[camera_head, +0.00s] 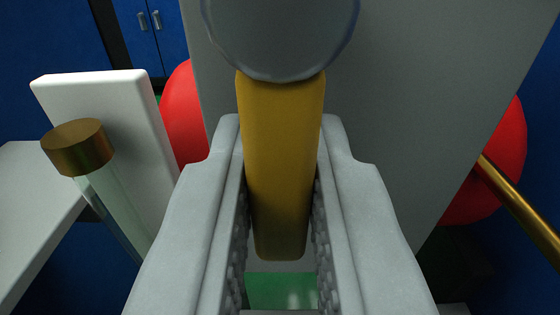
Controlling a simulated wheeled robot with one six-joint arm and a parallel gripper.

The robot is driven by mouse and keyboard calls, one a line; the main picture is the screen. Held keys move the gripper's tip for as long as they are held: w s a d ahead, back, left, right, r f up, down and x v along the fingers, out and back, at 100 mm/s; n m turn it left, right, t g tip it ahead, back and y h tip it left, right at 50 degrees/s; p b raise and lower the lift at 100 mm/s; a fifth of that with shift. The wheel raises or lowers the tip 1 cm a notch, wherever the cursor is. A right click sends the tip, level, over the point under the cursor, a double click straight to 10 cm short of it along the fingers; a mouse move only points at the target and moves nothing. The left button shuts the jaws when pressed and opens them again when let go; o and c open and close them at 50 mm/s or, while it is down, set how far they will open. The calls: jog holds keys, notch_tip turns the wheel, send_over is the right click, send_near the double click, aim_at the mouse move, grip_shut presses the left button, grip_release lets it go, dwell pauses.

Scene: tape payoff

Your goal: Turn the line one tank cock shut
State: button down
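A yellow lever handle (283,165), which I take to be the tank cock's handle, hangs almost straight down the picture in the middle of the head camera view. Its upper end meets a round grey, glossy part (280,35) at the top edge. My gripper (281,130) has one grey finger on each side of the handle. The fingers lie close against its sides, with no clear gap at the tips, so it looks shut on the handle. The cock's body behind the handle is hidden, and no line label shows.
A large grey panel (420,90) stands behind the handle. Red rounded shapes show at its left (183,115) and right (500,165). A brass rod (520,210) is at right. At left are a white block (110,100) and a brass-capped clear tube (78,146). Blue cabinets (150,25) stand behind.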

jog(key=shift+f, duration=0.1)
dwell(0.3)
jog(key=c, duration=1.4)
grip_release()
jog(key=shift+s, duration=0.15)
jog(key=s, duration=1.7)
jog(key=shift+s, duration=0.1)
